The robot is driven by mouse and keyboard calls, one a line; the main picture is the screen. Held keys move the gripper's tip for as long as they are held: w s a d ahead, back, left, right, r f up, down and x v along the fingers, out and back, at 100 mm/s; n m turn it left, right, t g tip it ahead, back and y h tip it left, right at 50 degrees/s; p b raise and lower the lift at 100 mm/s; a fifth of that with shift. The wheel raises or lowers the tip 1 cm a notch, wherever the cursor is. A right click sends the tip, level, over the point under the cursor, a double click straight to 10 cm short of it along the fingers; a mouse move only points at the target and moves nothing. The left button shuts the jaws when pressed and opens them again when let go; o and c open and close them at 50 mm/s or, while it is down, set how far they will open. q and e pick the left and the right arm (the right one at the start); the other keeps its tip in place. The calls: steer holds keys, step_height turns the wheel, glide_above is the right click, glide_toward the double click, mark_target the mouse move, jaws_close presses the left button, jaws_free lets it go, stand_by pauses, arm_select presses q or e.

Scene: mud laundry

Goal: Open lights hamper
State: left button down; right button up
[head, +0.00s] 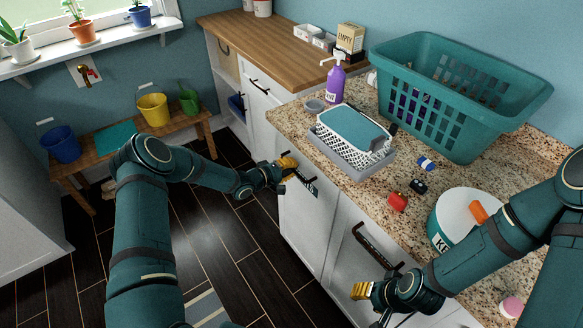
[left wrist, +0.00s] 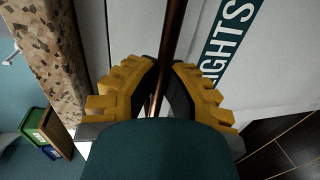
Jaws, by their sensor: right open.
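The lights hamper (head: 303,225) is a white tilt-front panel under the granite counter, and its front looks closed in the head view. Its dark label (head: 312,188) shows "IGHTS" in the left wrist view (left wrist: 228,42). A bronze bar handle (left wrist: 166,50) runs between the yellow-padded fingers of my left gripper (left wrist: 166,68), which are closed around it. In the head view my left gripper (head: 290,170) is at the top of the panel and hides most of the handle. My right gripper (head: 368,292) is open and empty in front of the neighbouring panel.
The neighbouring panel (head: 345,260) has its own bar handle (head: 372,246). The counter (head: 385,180) holds a teal basket (head: 450,90), a purple bottle (head: 335,82), a white tub (head: 465,215) and small items. A wooden bench (head: 115,160) stands left. The dark floor (head: 235,240) before the hamper is clear.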

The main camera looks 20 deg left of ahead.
arm_select(q)
steer(key=f+v, duration=0.3)
steer(key=v, duration=1.4)
steer(key=s+a+f+p+v, duration=0.1)
steer(key=f+v, duration=0.3)
steer(key=v, duration=1.3)
steer(key=shift+s, duration=0.45)
steer(key=shift+a+f, duration=0.15)
steer(key=c, duration=1)
jaws_free()
steer(key=v, duration=1.2)
steer(key=shift+f, duration=0.1)
